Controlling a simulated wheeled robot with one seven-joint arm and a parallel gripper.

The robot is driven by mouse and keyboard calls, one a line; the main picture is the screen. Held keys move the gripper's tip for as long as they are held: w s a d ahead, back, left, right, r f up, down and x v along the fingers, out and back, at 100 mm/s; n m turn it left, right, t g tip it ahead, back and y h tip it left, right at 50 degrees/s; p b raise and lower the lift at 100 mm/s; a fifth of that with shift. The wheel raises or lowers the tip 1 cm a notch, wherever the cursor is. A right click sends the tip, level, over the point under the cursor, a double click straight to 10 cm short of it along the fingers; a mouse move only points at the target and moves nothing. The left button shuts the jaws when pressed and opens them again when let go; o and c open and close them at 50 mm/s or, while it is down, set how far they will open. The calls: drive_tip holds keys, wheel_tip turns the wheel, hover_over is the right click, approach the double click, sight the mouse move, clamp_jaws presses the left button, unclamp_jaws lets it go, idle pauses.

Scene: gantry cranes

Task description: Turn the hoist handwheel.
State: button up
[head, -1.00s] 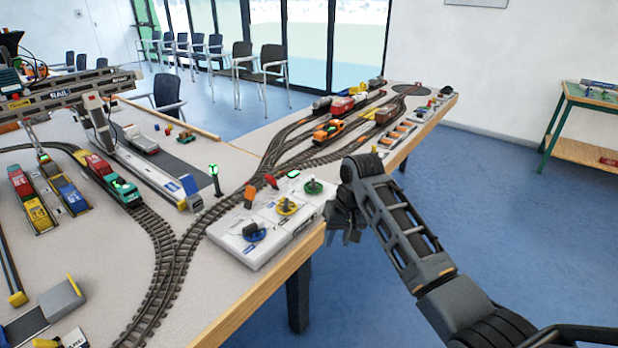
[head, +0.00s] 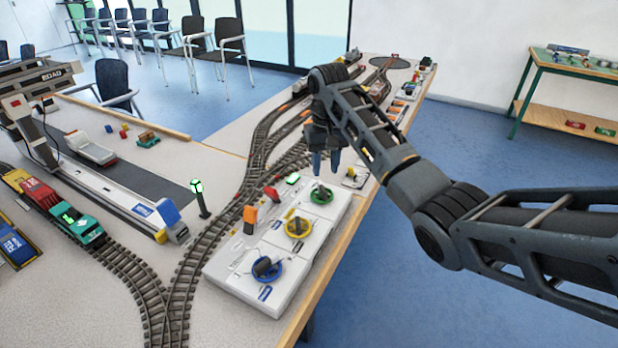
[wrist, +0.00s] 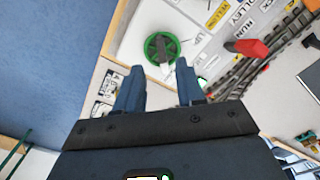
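The white control box (head: 222,268) stands at the table's edge with a blue handwheel (head: 266,270), a yellow handwheel (head: 298,229) and a green handwheel (head: 321,196), each with a dark grip bar. In the wrist view the green handwheel (wrist: 152,44) lies just past my fingertips, with a label reading "UP" beside it; I cannot read which wheel is marked hoist. My gripper (head: 326,163) is above the green wheel, pointing down, apart from it. In the wrist view my gripper (wrist: 158,76) is open and empty, its two blue-grey fingers spread.
A red lever (head: 272,194) and an orange lever (head: 250,218) stand up along the box's left side. A green-lit signal post (head: 198,197) stands beside the tracks (head: 190,270). The gantry crane (head: 40,80) is far left. Blue floor lies open to the right.

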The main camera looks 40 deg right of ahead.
sight(324, 189)
drive_tip(key=shift+w+f, duration=0.15)
drive_tip(key=shift+w, duration=0.05)
wheel_tip(324, 189, down, 7)
drive_tip(key=shift+f, duration=0.2)
clamp_jaws()
idle(0.5)
